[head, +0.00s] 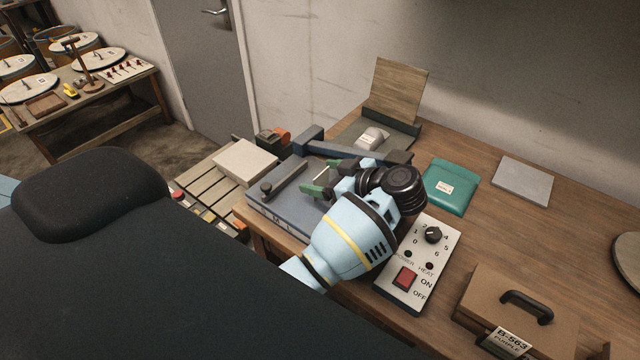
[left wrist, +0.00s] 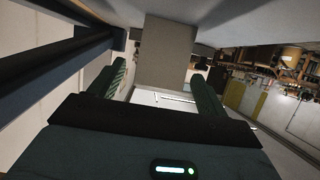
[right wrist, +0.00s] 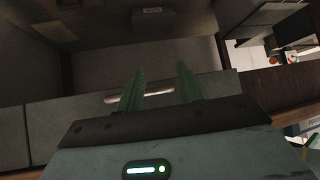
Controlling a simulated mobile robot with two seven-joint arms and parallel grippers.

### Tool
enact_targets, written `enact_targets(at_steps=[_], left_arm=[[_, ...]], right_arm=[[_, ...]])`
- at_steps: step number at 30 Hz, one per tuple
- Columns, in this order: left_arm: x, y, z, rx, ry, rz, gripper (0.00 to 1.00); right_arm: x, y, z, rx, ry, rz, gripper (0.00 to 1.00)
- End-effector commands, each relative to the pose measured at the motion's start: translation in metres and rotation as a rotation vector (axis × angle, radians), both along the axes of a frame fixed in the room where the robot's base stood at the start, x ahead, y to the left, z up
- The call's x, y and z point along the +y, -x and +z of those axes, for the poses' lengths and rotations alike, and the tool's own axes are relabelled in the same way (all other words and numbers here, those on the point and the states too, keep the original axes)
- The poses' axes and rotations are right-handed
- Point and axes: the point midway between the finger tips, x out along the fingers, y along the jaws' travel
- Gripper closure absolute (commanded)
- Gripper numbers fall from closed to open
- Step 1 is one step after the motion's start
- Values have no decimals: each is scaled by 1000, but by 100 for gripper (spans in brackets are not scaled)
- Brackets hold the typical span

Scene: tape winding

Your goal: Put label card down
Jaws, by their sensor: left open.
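My left gripper (head: 322,178) is open over the blue-grey bench device (head: 279,203), its green fingers apart. A small pale patch (head: 321,173) shows between the fingers in the head view; it may be the label card, but it is too small to be sure. In the left wrist view, the fingers (left wrist: 157,78) stand apart with a pale flat surface (left wrist: 150,97) below and between them. I cannot tell whether anything touches the fingers. My right gripper (right wrist: 159,82) shows only in the right wrist view, with its fingers apart and nothing visibly held.
A teal pouch (head: 450,198) with a small label lies right of my left arm. A control box (head: 441,253) with a knob and red switch stands near the front. A brown case (head: 490,302), a grey slab (head: 523,180) and a pale block (head: 245,162) are around it.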

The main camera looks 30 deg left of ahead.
Motion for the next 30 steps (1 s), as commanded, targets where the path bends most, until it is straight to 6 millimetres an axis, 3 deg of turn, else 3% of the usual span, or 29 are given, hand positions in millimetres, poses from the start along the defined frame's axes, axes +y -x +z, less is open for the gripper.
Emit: enact_targets(at_steps=[6,14,25,30], left_arm=[[22,-1,-7,-2,-1,0,24],[24,-2,-9,-2,1,-1,24],[24,-2,-9,-2,1,-1,71],[24,-2,-9,-2,1,-1,74]], right_arm=[[0,-4,5,-14,-1,-1,64],[0,-3,3,-8,1,-1,64],[0,-2,2,-7,1,-1,64],[0,-2,2,-7,1,-1,64]])
